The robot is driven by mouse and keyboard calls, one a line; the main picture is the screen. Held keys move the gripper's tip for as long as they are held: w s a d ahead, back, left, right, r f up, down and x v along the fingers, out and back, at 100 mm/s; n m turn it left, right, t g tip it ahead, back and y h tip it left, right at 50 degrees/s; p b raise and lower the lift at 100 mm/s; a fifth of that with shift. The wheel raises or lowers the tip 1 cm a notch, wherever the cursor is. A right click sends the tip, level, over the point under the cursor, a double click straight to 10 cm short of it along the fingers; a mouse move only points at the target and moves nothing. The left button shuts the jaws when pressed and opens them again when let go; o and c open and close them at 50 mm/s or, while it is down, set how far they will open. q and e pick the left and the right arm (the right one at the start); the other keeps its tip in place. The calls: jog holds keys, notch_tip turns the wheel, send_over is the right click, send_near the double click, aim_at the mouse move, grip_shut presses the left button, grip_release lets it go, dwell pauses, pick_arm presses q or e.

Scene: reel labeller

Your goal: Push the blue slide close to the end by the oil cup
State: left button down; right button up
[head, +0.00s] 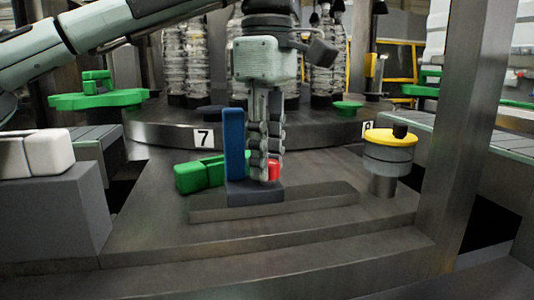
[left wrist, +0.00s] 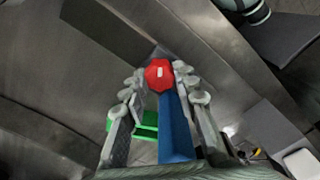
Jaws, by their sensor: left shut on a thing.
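The blue slide (head: 234,140) stands upright with its dark foot on a low metal rail (head: 322,197), left of the rail's middle. The oil cup (head: 390,155), a metal cup with a yellow lid and dark knob, stands beyond the rail's right end. My left gripper (head: 265,178) points down just right of the blue upright. A red knob (head: 274,170) shows beside its fingertips. In the left wrist view the red knob (left wrist: 160,74) lies between the fingertips, with the blue slide (left wrist: 176,130) between the fingers. The left gripper is shut on the slide. The right gripper is not in view.
A green block (head: 198,175) lies left of the slide. A grey block with a white top (head: 50,205) stands at the far left, and a metal post (head: 475,140) at the right. The rail right of the slide's foot is clear.

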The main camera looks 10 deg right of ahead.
aim_at(268, 162)
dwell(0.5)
pick_arm(q)
jog(key=c, duration=1.2)
grip_release()
notch_tip(268, 162, up, 12)
jog(key=shift+r, duration=0.1)
